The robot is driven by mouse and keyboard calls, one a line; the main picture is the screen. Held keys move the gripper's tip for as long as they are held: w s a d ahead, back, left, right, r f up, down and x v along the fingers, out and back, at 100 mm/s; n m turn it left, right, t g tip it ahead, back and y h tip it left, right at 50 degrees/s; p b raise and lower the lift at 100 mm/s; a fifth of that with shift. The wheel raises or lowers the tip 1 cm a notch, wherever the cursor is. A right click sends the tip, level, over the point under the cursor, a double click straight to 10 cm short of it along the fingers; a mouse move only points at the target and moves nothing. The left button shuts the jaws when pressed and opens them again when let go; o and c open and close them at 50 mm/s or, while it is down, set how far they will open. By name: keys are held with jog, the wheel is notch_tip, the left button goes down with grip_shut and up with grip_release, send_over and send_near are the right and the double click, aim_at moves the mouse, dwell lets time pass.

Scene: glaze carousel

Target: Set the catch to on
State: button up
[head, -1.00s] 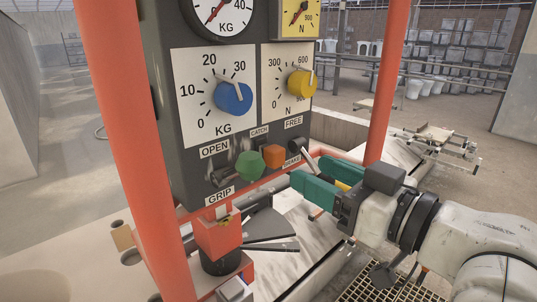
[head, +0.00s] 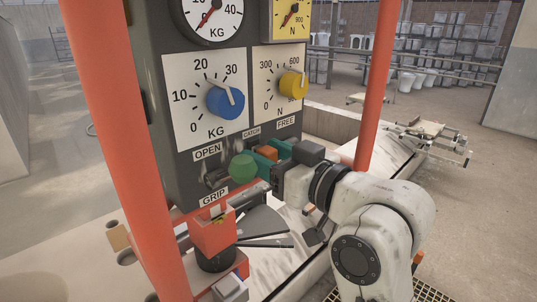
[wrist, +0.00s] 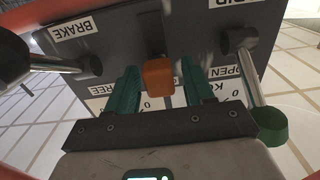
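The catch is a small orange block (head: 267,153) under the CATCH label (head: 251,133) on the dark control panel. It also shows in the wrist view (wrist: 159,78), on a dark stem or slot in the panel. My gripper (head: 271,156) is open at the panel, its teal fingers on either side of the orange block. In the wrist view my gripper (wrist: 159,70) has one finger left and one right of the block, with a visible gap on each side. The catch's set position cannot be read.
A green-knobbed lever (head: 243,167) for OPEN/GRIP is close beside the fingers; its knob also shows in the wrist view (wrist: 270,127). A brake lever (wrist: 55,66) is on the other side. Blue (head: 225,101) and yellow (head: 292,85) dials sit above. A red post (head: 378,85) stands at right.

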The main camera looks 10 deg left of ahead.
grip_shut()
jog(key=shift+f, duration=0.1)
dwell(0.3)
jog(key=shift+f+b, duration=1.3)
jog(key=shift+f, duration=0.8)
jog(key=shift+c, duration=0.8)
grip_release()
jog(key=shift+f, duration=0.1)
jog(key=shift+o, duration=1.3)
jog(key=shift+d, duration=0.1)
jog(key=b+v, duration=0.1)
jog(key=v, duration=0.9)
jog(key=shift+s+d, duration=0.25)
